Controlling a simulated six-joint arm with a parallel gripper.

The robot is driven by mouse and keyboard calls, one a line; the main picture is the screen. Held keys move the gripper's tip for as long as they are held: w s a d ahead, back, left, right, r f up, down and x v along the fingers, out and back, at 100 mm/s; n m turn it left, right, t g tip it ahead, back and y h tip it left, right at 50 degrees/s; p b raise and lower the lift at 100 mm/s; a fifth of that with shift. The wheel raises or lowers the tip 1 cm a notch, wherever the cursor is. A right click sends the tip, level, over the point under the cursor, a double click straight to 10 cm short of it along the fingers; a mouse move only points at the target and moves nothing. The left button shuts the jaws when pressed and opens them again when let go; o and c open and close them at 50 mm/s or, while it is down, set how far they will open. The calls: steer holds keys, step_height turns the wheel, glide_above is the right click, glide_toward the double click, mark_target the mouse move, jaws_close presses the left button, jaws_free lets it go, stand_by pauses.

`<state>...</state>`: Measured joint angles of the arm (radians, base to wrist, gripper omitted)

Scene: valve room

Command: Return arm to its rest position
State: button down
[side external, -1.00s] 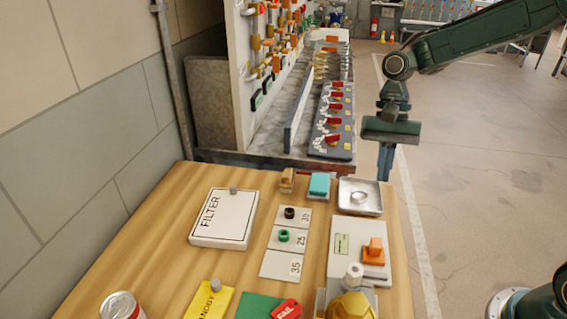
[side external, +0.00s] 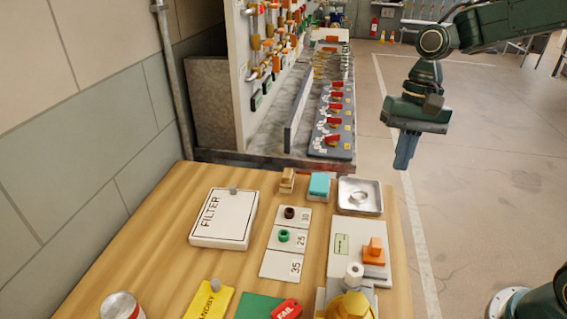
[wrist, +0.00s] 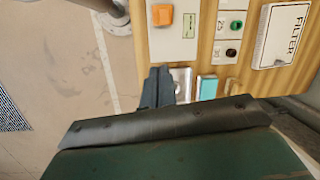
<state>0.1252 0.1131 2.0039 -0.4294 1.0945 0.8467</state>
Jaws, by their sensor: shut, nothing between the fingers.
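My gripper (side external: 405,150) hangs above the floor, beyond the right edge of the wooden table, with its fingers together and pointing down. Nothing is held between the fingers. In the wrist view, my gripper (wrist: 158,86) shows at the middle with its fingers overlapping the metal tray from that angle. My arm comes in from the upper right of the side view.
The wooden table (side external: 160,230) holds a FILTER box (side external: 223,218), a metal tray with a ring (side external: 360,208), a teal block (side external: 319,185), a number card with rings (side external: 283,262) and an orange block (side external: 374,252). A valve bench (side external: 345,160) stands behind.

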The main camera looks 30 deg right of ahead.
steer(key=s+d+r+n+t+h, duration=0.1)
steer(key=s+r+n+t, duration=0.1)
steer(key=s, duration=0.5)
steer(key=s+d+r+n+t+h, duration=0.1)
steer(key=s+r+n+t, duration=0.2)
steer(key=s, duration=0.5)
steer(key=shift+s+r+n+t, duration=0.15)
steer(key=shift+s+n+t, duration=0.05)
steer(key=shift+n+t, duration=0.65)
